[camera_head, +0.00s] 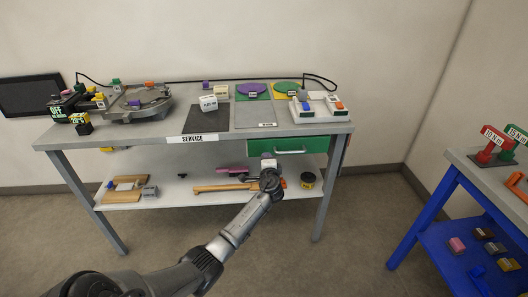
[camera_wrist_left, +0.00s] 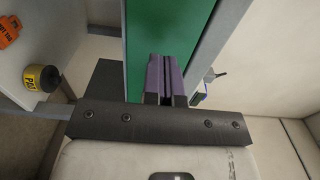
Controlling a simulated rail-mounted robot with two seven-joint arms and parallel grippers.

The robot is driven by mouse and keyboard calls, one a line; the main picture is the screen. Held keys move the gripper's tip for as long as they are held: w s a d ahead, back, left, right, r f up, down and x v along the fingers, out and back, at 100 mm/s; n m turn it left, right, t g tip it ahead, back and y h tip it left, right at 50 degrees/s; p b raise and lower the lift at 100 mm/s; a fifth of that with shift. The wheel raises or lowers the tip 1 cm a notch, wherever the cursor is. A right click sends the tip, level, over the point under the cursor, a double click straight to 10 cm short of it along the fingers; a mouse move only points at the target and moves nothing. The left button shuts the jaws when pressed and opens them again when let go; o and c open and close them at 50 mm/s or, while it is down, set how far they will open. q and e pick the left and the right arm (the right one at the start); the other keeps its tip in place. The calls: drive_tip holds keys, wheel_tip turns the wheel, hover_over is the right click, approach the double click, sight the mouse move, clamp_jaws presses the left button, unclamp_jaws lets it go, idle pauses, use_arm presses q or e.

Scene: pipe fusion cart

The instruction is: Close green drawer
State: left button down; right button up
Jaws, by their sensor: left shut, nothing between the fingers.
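The green drawer (camera_head: 318,144) sits under the right part of the service table top, with its pale handle on the front. In the head view its front looks close under the table edge; I cannot tell how far it stands out. My left gripper (camera_head: 268,160) is at the left end of the drawer front, shut and empty. In the left wrist view the shut purple fingers (camera_wrist_left: 165,75) point at the green drawer face (camera_wrist_left: 160,25), very near it; I cannot tell whether they touch. My right gripper is not in view.
The service table (camera_head: 345,128) carries several tools and blocks on top. Its lower shelf (camera_head: 170,195) holds a wooden board, long tools and a yellow-black tin (camera_head: 308,180). A blue table (camera_head: 400,240) stands at the right. The floor between the tables is free.

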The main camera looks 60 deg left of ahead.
use_arm(q)
drive_tip(key=p+v, duration=0.2)
drive_tip(key=v, duration=0.8)
drive_tip(key=shift+d+p, duration=0.3)
drive_tip(key=shift+p, duration=0.05)
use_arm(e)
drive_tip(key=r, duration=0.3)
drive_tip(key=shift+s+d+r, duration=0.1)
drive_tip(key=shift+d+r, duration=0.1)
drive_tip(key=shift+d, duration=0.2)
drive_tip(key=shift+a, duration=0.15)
